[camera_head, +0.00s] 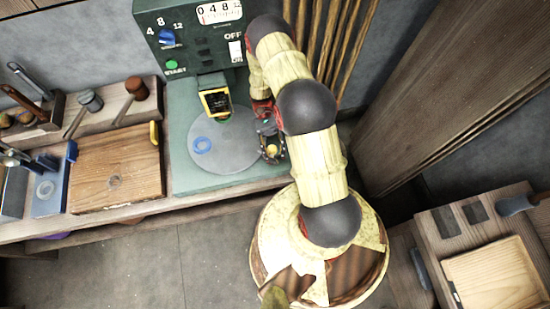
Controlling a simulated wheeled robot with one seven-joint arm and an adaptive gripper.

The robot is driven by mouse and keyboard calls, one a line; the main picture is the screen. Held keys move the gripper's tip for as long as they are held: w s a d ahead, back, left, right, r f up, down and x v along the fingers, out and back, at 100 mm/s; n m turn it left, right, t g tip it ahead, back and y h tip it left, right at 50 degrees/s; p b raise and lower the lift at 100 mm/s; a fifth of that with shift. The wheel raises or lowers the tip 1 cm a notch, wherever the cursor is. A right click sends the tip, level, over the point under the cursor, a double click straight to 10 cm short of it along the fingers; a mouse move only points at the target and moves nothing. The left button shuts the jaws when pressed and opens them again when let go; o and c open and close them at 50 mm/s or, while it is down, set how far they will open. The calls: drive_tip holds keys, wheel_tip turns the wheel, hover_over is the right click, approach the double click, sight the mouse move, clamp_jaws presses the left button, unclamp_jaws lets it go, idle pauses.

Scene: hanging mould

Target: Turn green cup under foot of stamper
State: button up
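The stamper (215,103), a dark head with a yellow-edged foot, hangs from the green machine over the round grey turntable (235,155). A small green shape (225,118) shows just below the foot; it may be the green cup, mostly hidden by the foot.
The machine's panel has a blue knob (168,38), a green START button (172,65) and an OFF/ON switch (236,51). A wooden board (117,165) and mallets (136,90) are at left. Upright rods (330,45) stand behind my arm. A wooden bench (490,270) is at lower right.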

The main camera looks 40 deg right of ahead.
drive_tip(key=o, duration=0.5)
drive_tip(key=shift+a, duration=0.15)
drive_tip(key=v, duration=0.4)
drive_tip(key=d+v, duration=0.1)
drive_tip(key=v, duration=0.2)
drive_tip(key=shift+s, duration=0.25)
drive_tip(key=shift+w+r, duration=0.2)
drive_tip(key=shift+w, duration=0.2)
drive_tip(key=shift+v, duration=0.8)
drive_tip(key=shift+f, duration=0.1)
drive_tip(key=shift+s, duration=0.3)
